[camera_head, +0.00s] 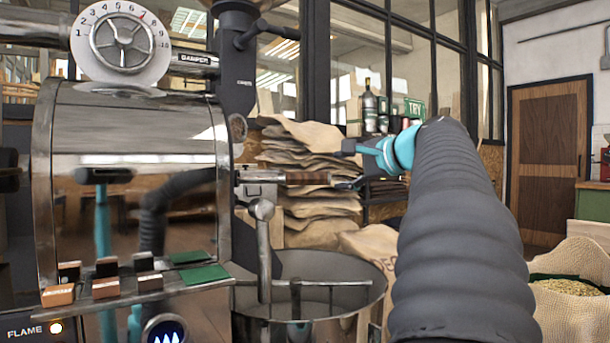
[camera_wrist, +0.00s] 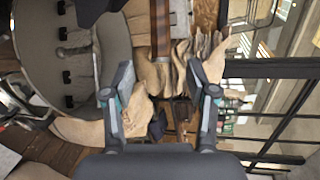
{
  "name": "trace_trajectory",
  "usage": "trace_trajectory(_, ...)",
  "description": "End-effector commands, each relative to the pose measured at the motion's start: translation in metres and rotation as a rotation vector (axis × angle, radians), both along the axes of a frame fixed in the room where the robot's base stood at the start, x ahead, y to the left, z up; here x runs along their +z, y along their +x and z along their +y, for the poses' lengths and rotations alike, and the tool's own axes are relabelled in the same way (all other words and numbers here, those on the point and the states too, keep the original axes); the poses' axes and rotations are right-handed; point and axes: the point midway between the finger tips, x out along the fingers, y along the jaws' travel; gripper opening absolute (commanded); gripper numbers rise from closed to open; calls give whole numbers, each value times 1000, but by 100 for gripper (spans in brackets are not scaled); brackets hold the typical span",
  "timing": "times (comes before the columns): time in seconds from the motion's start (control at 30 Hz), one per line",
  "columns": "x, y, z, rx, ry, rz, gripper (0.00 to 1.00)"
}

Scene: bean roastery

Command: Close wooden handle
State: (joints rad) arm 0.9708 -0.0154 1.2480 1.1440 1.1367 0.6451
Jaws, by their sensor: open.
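The wooden handle (camera_head: 308,177) sticks out to the right from a metal fitting (camera_head: 262,177) on the front of the roaster drum, roughly level. My gripper (camera_head: 344,166) is to the right of the handle's free end, with its fingers pointing left toward it. In the wrist view the brown handle (camera_wrist: 160,28) shows at the top, lined up with the gap between the fingers of my gripper (camera_wrist: 160,78). The fingers are spread apart with nothing held between them. I cannot tell whether a finger touches the handle.
The round cooling bin (camera_head: 310,268) with a stirring arm lies below the handle. Stacked burlap sacks (camera_head: 305,150) stand behind it. A shiny roaster drum (camera_head: 135,170) fills the left, with a numbered dial (camera_head: 122,43) above. An open sack of beans (camera_head: 570,287) stands at the right.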

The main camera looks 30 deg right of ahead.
Motion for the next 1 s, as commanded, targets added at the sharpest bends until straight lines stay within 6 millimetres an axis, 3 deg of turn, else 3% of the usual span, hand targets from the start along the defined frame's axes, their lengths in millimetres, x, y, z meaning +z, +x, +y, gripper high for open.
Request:
trace_trajectory(0.03,0,0,-1,-2,0,0,43)
trace_trajectory(0.13,-2,-5,-14,-25,7,5,18)
trace_trajectory(0.2,-11,-12,-38,-60,25,15,1)
trace_trajectory(0.33,-30,-29,-93,-103,100,2,0)
trace_trajectory(0.47,-41,-48,-125,-32,103,-68,0)
trace_trajectory(0.53,-41,-53,-128,27,70,-116,0)
trace_trajectory(0.8,-25,-56,-103,184,-95,-233,0)
trace_trajectory(1.0,-25,-44,-98,196,-121,-235,0)
